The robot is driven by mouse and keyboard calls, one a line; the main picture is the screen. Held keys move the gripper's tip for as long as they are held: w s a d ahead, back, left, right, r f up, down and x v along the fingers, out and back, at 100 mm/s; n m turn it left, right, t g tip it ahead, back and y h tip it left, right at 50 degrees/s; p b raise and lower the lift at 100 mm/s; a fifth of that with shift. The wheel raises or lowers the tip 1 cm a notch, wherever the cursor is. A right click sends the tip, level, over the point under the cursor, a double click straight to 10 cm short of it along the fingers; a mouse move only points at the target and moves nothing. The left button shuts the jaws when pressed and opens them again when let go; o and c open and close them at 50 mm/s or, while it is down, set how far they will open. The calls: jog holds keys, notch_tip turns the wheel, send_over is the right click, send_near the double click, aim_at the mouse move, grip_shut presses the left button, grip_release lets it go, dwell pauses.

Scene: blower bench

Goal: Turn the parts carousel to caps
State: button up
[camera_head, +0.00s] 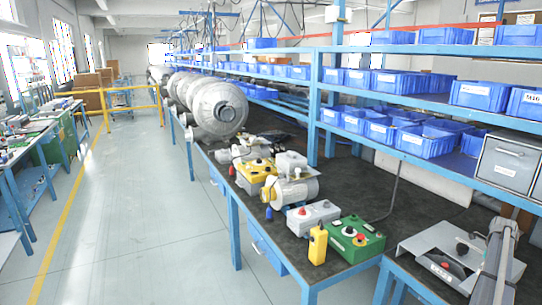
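What looks like the parts carousel sits on the bench at the lower right: a grey cover plate (425,246) with a cut-out. A dark surface and a small red piece (445,266) show in the opening. A dark knob (462,248) stands on the plate near its right side. A small label on the front is too small to read, and I cannot tell which compartment faces the opening. A grey and dark arm part, apparently mine, stands upright in front of the plate's right side and hides some of it. No gripper fingers show.
A green control box (352,242) with a red button, a yellow pendant (318,245) and a grey box (312,215) lie left on the bench. Motors and a large blower (218,108) stand farther back. Blue bins (425,140) and a grey drawer (512,165) fill the shelves. The left aisle is clear.

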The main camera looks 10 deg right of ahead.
jog(key=w+a+r+n, duration=0.1)
jog(key=w+a+n, duration=0.3)
jog(key=a, duration=0.9)
jog(key=w+a+n+p, duration=0.1)
jog(key=w+a+n, duration=0.1)
jog(key=a+n, duration=0.8)
jog(key=w+a+r+n, duration=0.1)
jog(key=w+a+n, duration=0.1)
jog(key=a, duration=1.4)
jog(key=s+a+n, duration=0.4)
jog(key=a+n, duration=0.2)
jog(key=a, duration=0.5)
jog(key=s+a+n+p, duration=0.1)
jog(key=s+a+n, duration=0.3)
jog(key=a, duration=0.8)
jog(key=s+a+r+n+p, duration=0.1)
jog(key=s+a+n, duration=0.3)
jog(key=a+n, duration=0.4)
jog(key=a, duration=0.3)
jog(key=shift+s+a, duration=0.35)
jog(key=shift+s, duration=0.05)
jog(key=shift+r, duration=0.1)
jog(key=c, duration=0.6)
jog(key=shift+d, duration=0.15)
